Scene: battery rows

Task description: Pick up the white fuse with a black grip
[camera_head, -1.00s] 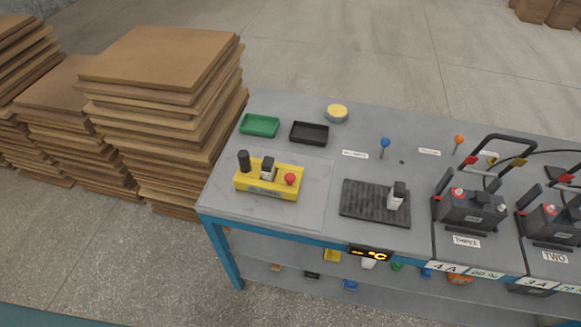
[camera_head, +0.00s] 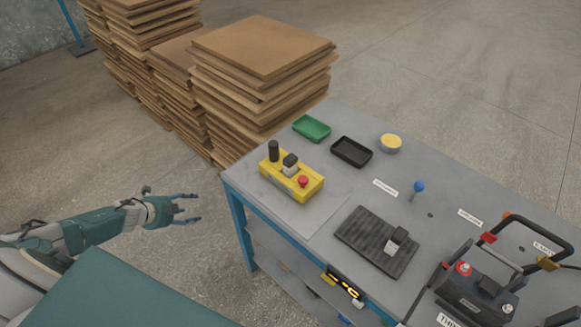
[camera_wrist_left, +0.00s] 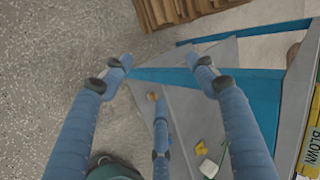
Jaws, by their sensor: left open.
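One white fuse with a black grip (camera_head: 291,164) stands upright in the yellow box (camera_head: 308,192), between a black knob and a red button. A second white piece with a black grip (camera_head: 396,241) stands on the black ribbed mat (camera_head: 362,243) farther right. My left gripper (camera_head: 194,208) is open and empty, off the table's left edge and apart from both pieces. In the left wrist view its blue fingers (camera_wrist_left: 160,72) are spread, with the table edge and lower shelf beyond. My right gripper is not in view.
The blue-framed table (camera_head: 300,212) has a green tray (camera_head: 311,128), a black tray (camera_head: 351,151) and a yellow-topped round item (camera_head: 391,143) behind the box. A battery (camera_head: 478,292) stands at the right. Stacked boards (camera_head: 262,60) rise behind the table's left end.

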